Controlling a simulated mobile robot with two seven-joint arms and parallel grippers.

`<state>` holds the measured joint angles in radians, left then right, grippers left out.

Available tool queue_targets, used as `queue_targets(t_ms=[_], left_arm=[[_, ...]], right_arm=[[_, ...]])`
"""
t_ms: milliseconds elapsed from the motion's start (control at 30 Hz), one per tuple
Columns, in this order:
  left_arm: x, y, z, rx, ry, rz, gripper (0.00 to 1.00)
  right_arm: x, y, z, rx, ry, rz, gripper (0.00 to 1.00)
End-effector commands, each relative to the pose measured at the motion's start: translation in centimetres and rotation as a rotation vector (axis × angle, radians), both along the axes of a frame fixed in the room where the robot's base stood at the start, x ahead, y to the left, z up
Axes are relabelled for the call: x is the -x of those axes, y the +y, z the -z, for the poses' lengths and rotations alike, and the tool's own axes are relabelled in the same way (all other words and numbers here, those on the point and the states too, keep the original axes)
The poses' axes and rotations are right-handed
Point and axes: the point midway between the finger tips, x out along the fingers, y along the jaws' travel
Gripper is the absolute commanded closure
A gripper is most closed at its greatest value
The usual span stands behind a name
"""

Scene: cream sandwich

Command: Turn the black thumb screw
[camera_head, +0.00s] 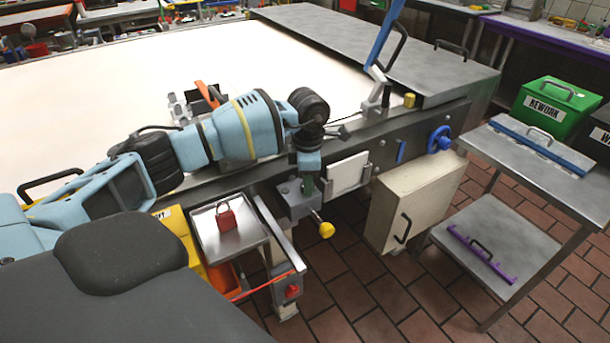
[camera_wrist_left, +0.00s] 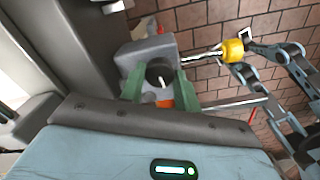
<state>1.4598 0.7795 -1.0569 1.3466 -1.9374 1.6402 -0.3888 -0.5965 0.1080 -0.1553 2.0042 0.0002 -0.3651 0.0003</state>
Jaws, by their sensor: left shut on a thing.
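The black thumb screw (camera_wrist_left: 160,72) shows in the left wrist view as a round black knob with a pale mark, on top of a grey metal block (camera_wrist_left: 146,52). My left gripper (camera_wrist_left: 159,84) has its green fingers on either side of the screw and is shut on it. In the head view my left gripper (camera_head: 308,186) points down onto the grey block (camera_head: 293,203) at the table's front edge. The screw is hidden behind the fingers there.
A yellow knob (camera_head: 326,230) on a metal rod sticks out from the block. A metal tray (camera_head: 250,236) with a red padlock (camera_head: 225,216) is to its left. A cream cabinet (camera_head: 414,200) and a steel side table (camera_head: 560,178) stand to the right. The large white tabletop (camera_head: 250,55) is mostly clear.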

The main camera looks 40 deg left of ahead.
Motion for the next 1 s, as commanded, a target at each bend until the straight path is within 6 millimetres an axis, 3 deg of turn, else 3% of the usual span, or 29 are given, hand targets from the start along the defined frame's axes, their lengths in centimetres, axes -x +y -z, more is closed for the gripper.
queue_targets(t_ms=[600,1000], left_arm=[[-0.1,0.0,-0.5,0.001,-0.006,-0.569,0.91],[-0.1,0.1,-0.3,0.0,-0.004,-0.794,0.91]], right_arm=[[-2.0,-0.4,-3.7,0.008,-0.061,-0.004,0.64],[-3.2,-0.5,-5.3,0.009,-0.099,-0.004,0.64]])
